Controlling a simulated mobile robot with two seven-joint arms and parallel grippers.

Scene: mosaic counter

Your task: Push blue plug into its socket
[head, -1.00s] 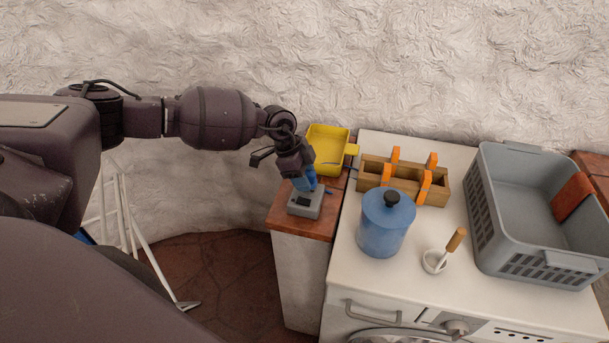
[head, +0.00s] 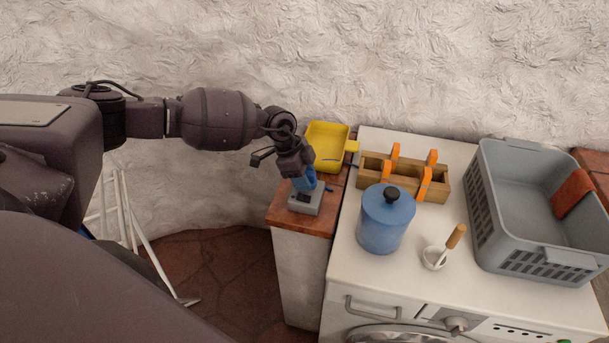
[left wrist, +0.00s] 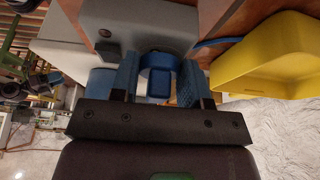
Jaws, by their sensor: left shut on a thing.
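The blue plug (left wrist: 159,82) is between the two fingers of my left gripper (left wrist: 158,85) in the left wrist view. My left gripper (head: 304,183) is shut on it, directly over the grey socket box (head: 306,202) on the brown tiled counter. The grey box also shows in the left wrist view (left wrist: 150,30), just beyond the fingertips. The fingers hide where plug and box meet, so I cannot tell how deep the plug sits. My right gripper is not in view.
A yellow tray (head: 343,160) stands behind the box. To the right are a blue lidded canister (head: 385,225), a wooden rack (head: 402,190) with orange clips, a white mortar (head: 430,262) and a grey basket (head: 500,250). The counter's front edge is close to the box.

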